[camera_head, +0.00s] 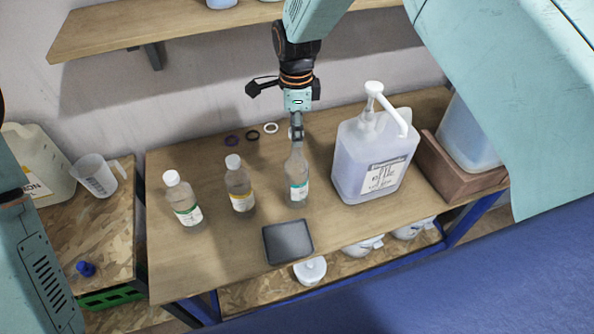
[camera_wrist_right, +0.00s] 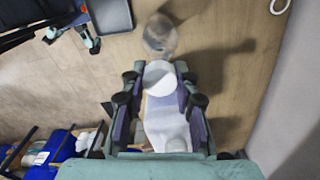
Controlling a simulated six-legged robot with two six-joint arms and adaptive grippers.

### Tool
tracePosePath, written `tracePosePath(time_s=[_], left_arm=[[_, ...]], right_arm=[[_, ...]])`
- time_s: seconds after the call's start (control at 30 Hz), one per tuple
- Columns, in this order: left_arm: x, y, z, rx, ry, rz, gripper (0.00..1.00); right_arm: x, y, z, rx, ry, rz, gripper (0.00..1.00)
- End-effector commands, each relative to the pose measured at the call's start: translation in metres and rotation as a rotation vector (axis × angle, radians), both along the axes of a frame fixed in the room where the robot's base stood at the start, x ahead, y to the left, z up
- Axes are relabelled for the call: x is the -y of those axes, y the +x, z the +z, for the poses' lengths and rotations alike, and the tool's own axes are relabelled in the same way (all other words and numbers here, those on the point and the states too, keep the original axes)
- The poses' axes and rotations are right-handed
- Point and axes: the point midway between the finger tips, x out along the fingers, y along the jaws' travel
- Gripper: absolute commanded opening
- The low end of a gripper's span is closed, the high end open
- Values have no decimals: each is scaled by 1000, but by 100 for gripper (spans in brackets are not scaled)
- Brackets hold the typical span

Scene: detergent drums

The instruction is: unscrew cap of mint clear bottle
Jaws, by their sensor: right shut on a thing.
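The mint clear bottle (camera_head: 297,187) stands upright on the wooden table, with a teal-green label low on its body. My right gripper (camera_head: 296,132) points straight down at the top of its neck and is shut on the white cap. In the right wrist view the cap (camera_wrist_right: 159,77) sits between the fingertips (camera_wrist_right: 160,84), and a clear round bottle shape shows just beyond it. The fingers hide most of the cap in the head view, so I cannot tell whether it still touches the neck. My left gripper is not in view.
A yellow-labelled bottle (camera_head: 240,186) and a green-labelled bottle (camera_head: 182,200), both white-capped, stand to the left. A large pump jug (camera_head: 370,160) stands close on the right. A dark tray (camera_head: 288,243) lies in front. Small rings (camera_head: 253,135) lie behind. The table's front left is clear.

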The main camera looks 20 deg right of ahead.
Motion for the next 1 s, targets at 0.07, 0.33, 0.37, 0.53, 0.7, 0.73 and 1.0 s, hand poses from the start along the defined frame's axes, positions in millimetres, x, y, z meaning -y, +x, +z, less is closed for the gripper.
tracePosePath(time_s=[0.07,0.33,0.37,0.53,0.7,0.73,1.0], left_arm=[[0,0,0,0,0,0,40],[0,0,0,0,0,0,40],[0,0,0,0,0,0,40],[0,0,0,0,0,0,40],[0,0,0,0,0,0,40],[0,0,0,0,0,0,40],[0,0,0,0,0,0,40]], right_arm=[[0,0,6,2,0,0,0],[0,0,10,0,0,1,0],[0,0,10,0,0,1,0],[0,0,11,1,0,1,0],[0,0,15,2,0,1,0],[0,0,16,2,0,1,0],[0,0,22,0,0,1,0]])
